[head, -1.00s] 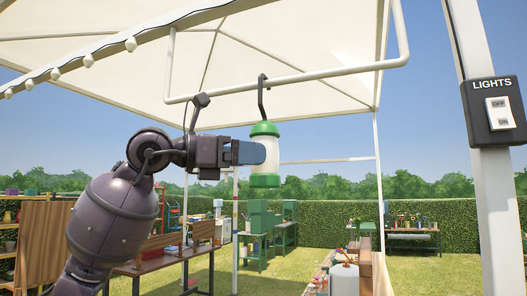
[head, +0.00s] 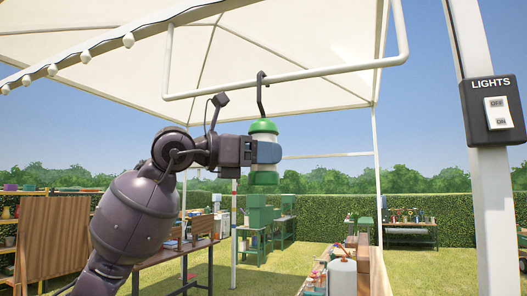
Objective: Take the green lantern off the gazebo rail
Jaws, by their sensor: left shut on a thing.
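The green lantern (head: 264,127) has a green cap, a pale body and a green base. It hangs upright by a dark hook (head: 262,92) from the white gazebo rail (head: 290,76). My left gripper (head: 268,152) reaches in from the left and is shut on the lantern's middle, with its blue fingers across the pale body. The fingers hide most of that body. The hook is still over the rail. My right gripper is not in view.
A white post (head: 482,200) with a LIGHTS switch box (head: 493,110) stands at the right. String bulbs (head: 84,54) run along the canopy edge at upper left. Tables and a green cabinet (head: 259,216) stand on the grass below. Open air surrounds the lantern's right side.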

